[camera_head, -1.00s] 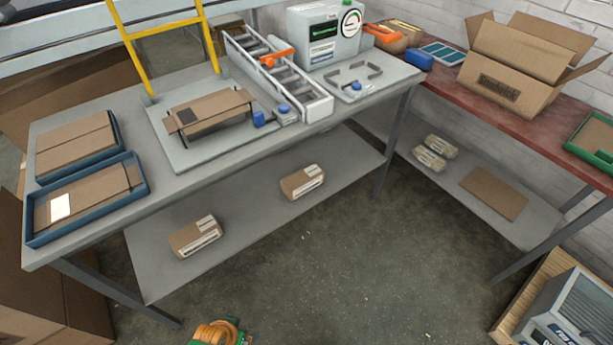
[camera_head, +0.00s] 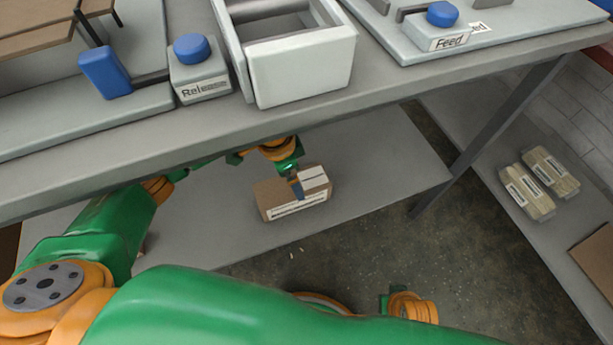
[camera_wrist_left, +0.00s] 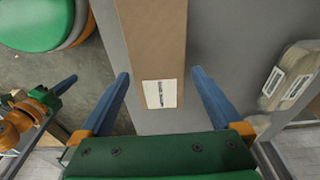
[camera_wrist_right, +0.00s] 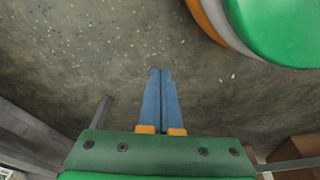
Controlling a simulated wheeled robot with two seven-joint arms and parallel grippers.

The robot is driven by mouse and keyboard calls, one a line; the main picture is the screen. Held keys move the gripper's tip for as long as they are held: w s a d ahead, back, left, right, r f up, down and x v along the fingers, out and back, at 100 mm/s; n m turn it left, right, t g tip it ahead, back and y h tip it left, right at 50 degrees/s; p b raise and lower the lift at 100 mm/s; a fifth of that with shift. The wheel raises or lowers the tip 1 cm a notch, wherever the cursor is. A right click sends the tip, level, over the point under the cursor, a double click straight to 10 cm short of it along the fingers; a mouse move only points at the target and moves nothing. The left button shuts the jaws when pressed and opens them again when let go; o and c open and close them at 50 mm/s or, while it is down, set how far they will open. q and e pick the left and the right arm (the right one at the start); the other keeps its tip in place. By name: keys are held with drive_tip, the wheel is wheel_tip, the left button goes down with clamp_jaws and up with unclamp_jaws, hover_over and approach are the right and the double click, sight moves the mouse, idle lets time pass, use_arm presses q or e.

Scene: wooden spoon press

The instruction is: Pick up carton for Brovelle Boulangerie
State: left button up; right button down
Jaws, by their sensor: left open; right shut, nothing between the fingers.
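A brown carton (camera_head: 266,196) with white labels lies on the lower grey shelf under the workbench; its print is too small to read. It also shows in the left wrist view (camera_wrist_left: 152,40), with a small white label on it. My left gripper (camera_head: 297,187) is open at the carton. One blue finger shows in front of the carton's near side, and in the left wrist view the fingers (camera_wrist_left: 160,80) are on either side of it with gaps. My right gripper (camera_wrist_right: 160,73) is shut and empty above the floor.
The bench top (camera_head: 140,133) overhangs the shelf (camera_head: 385,150), with a bench leg (camera_head: 490,135) to the right. Clear packs (camera_head: 540,180) lie on another low shelf at the right. A blue release button (camera_head: 192,48) stands above. The floor between is clear.

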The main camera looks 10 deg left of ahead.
use_arm(q)
drive_tip(key=shift+s+f+b, duration=0.2)
drive_tip(key=shift+f+b, duration=0.35)
drive_tip(key=shift+f, duration=0.55)
wheel_tip(320, 180, down, 4)
drive_tip(key=b, duration=0.3)
drive_tip(key=shift+w+d+f, duration=0.1)
drive_tip(key=shift+d+f, duration=0.05)
drive_tip(key=shift+f, duration=0.25)
drive_tip(key=shift+w, duration=0.1)
drive_tip(key=c, duration=1.4)
use_arm(e)
wheel_tip(320, 180, up, 10)
drive_tip(key=w, duration=0.1)
drive_tip(key=shift+w+a+t, duration=0.2)
drive_tip(key=shift+t, duration=0.2)
